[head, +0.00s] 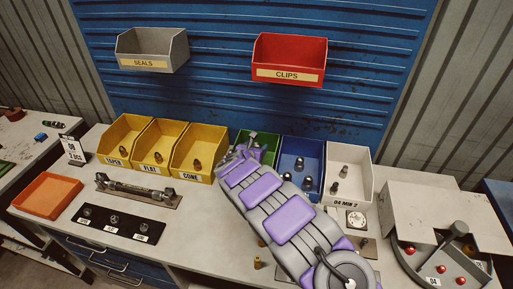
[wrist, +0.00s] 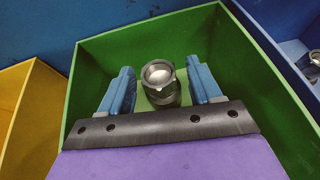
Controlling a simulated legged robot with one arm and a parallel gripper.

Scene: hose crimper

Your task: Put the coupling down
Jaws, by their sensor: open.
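In the wrist view a dark metal coupling (wrist: 160,84) stands upright on the floor of the green bin (wrist: 205,40). My gripper (wrist: 160,92) reaches into this bin with its two blue fingers open, one on each side of the coupling. A gap shows between the coupling and each finger. In the head view my gripper (head: 240,153) is over the green bin (head: 268,143), and my arm hides most of the bin and the coupling.
Yellow bins marked TAPER (head: 122,130), FLAT and CONE stand left of the green bin. A blue bin (head: 311,150) and a white bin (head: 360,158) with fittings stand right. An orange tray (head: 48,196) and a hose assembly (head: 137,189) lie on the bench. A grey machine (head: 430,215) stands right.

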